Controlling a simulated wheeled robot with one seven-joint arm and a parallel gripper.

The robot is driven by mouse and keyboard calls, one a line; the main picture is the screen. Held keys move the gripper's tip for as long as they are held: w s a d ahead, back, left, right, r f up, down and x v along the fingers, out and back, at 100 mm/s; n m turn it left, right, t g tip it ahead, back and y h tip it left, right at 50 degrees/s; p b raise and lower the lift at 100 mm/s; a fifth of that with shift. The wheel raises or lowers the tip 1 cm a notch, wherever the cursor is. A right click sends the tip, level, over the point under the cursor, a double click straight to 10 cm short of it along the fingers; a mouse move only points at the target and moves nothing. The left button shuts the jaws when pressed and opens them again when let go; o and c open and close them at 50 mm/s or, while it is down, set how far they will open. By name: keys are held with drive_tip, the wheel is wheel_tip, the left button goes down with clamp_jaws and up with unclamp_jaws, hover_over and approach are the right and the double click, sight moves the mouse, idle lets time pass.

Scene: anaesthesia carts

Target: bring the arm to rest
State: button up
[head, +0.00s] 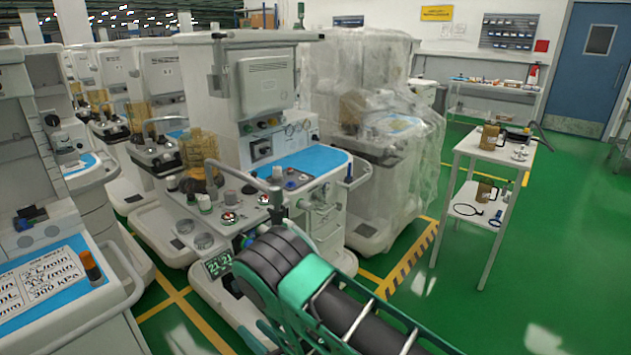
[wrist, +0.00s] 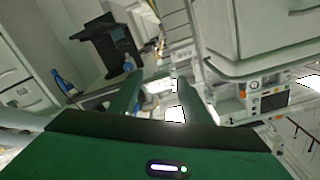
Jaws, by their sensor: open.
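My arm (head: 305,285), with black joints and green links, reaches across the lower middle of the head view, in front of an anaesthesia cart (head: 262,165). My gripper (wrist: 157,84) shows in the wrist view, with two green fingers apart and nothing seen held between them. The gripper itself cannot be made out in the head view. Beyond the fingers, the wrist view shows tilted white equipment and a dark screen-like panel (wrist: 105,45).
Several carts stand in rows on the left. A plastic-wrapped cart (head: 370,125) stands behind the middle one. A white two-level table (head: 470,150) with small items is on the right. Green floor (head: 560,240) is open at right. A blue door (head: 590,70) is at the back.

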drive_tip(key=w+d+r+m+h, duration=0.1)
drive_tip(key=w+d+r+h, duration=0.35)
drive_tip(key=w+d, duration=0.3)
drive_tip(key=w+d+r+m+h, duration=0.1)
drive_tip(key=w+d+r+h, duration=0.2)
drive_tip(key=w+d+r, duration=0.5)
drive_tip(key=s+d+r+m+g+h, duration=0.2)
drive_tip(key=d+r+h, duration=0.1)
drive_tip(key=d, duration=0.9)
drive_tip(key=s+d+r+m+g+h, duration=0.1)
drive_tip(key=s+d+r+h, duration=0.15)
drive_tip(key=d, duration=0.85)
drive_tip(key=s+d+r+m+g+h, duration=0.15)
drive_tip(key=s+d+r, duration=0.25)
drive_tip(key=s+d, duration=0.4)
drive_tip(key=s+d+r+m+g, duration=0.1)
drive_tip(key=s+d+r+g, duration=0.25)
drive_tip(key=s+d, duration=0.5)
drive_tip(key=s+d+r+m+g, duration=0.1)
drive_tip(key=s+r+g, duration=0.1)
drive_tip(key=s, duration=0.9)
drive_tip(key=s+d+r+m+g+y, duration=0.1)
drive_tip(key=s+r+m+g, duration=0.1)
drive_tip(key=s, duration=1)
drive_tip(key=shift+r, duration=0.75)
